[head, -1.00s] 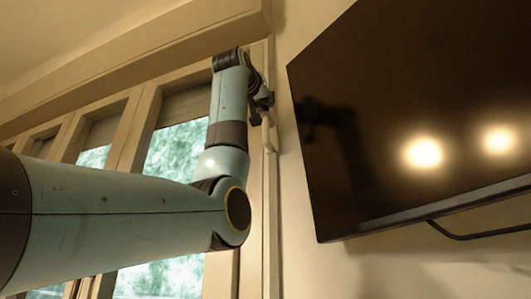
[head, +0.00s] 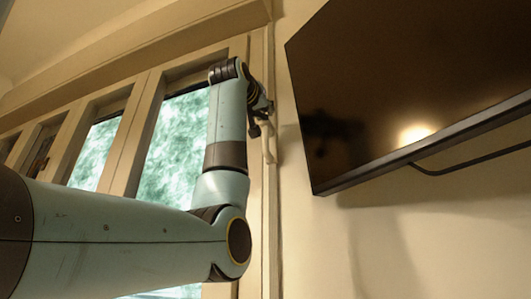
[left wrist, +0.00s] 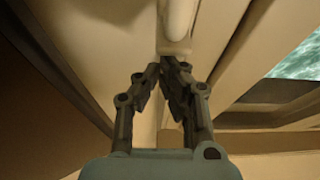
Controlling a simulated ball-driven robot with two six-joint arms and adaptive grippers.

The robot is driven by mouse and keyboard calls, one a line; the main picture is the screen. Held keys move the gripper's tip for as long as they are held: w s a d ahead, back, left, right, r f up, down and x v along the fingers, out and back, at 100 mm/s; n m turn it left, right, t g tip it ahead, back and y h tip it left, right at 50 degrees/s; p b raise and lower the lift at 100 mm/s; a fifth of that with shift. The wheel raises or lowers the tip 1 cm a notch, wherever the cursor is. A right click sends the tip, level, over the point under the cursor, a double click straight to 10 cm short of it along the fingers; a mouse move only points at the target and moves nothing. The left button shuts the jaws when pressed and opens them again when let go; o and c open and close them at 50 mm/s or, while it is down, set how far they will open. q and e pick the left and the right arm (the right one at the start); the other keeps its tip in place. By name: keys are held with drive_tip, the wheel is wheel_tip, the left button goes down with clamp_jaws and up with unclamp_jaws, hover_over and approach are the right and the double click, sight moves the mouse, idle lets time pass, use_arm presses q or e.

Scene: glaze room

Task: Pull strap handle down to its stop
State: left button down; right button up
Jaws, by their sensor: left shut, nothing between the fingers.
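The strap handle (head: 268,148) is a pale, narrow piece hanging upright by the wall beside the window frame in the head view. My left gripper (head: 262,112) is a dark shape at its upper part. In the left wrist view a pale, rounded piece, seemingly the handle (left wrist: 174,28), lies just past the fingertips. My left gripper's fingers (left wrist: 164,66) converge there and are shut with nothing between them. I cannot tell whether they touch the handle. My right gripper is not in view.
Bare wall separates screen and handle.

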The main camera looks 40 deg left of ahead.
sight(267, 143)
use_arm(q)
wheel_tip(267, 143, down, 10)
drive_tip(key=b, duration=0.5)
drive_tip(key=shift+w, duration=0.15)
drive_tip(key=shift+f, duration=0.15)
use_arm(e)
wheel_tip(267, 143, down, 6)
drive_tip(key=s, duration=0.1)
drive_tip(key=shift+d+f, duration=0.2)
